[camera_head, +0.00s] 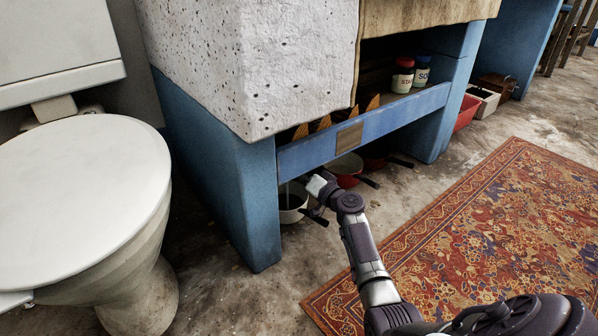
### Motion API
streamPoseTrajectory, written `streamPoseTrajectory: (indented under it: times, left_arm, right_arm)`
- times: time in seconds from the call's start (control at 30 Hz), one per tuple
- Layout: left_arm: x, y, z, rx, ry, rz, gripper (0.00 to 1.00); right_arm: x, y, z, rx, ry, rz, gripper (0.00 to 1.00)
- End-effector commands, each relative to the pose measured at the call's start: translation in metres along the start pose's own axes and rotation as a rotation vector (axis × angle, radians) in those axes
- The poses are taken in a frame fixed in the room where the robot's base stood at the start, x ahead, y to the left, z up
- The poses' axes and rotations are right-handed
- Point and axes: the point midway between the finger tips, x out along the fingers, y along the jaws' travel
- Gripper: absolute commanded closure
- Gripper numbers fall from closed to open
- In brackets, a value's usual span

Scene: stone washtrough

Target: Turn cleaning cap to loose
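No cleaning cap can be made out; the space under the stone washtrough (265,75) is partly hidden by its blue base and front rail. My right arm comes in from the lower right, and my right gripper (311,188) is low at the opening under the blue rail, close to a white pan with a dark inside (291,203). The gripper's fingers are small and partly hidden, so I cannot tell whether they are open or shut, or whether they touch anything. My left gripper is not in view.
The blue rail (395,122) and blue leg (232,195) bound the low opening. A red pan (344,170) stands farther along. Jars (402,76) sit on the shelf. A white toilet (75,195) is at left, a patterned rug (480,230) at right.

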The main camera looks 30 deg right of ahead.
Motion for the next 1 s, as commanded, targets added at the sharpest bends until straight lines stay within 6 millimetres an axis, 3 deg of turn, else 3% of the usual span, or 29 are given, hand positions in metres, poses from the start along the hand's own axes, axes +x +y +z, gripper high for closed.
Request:
streamPoseTrajectory:
  times: [0.3,0.87,0.9,1.0]
  left_arm:
    - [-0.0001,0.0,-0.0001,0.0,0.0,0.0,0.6]
    - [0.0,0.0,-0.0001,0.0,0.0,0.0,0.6]
    - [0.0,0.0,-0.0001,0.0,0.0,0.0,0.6]
    - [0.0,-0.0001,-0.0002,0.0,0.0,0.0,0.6]
  right_arm:
    - [-0.0006,0.0008,0.0031,-0.13,-0.006,0.0,0.66]
    - [-0.0007,0.001,0.0035,-0.159,-0.006,0.0,0.66]
    - [-0.0007,0.001,0.0035,-0.159,-0.006,0.0,0.28]
    - [-0.0006,0.001,0.003,-0.159,-0.005,0.001,0.11]
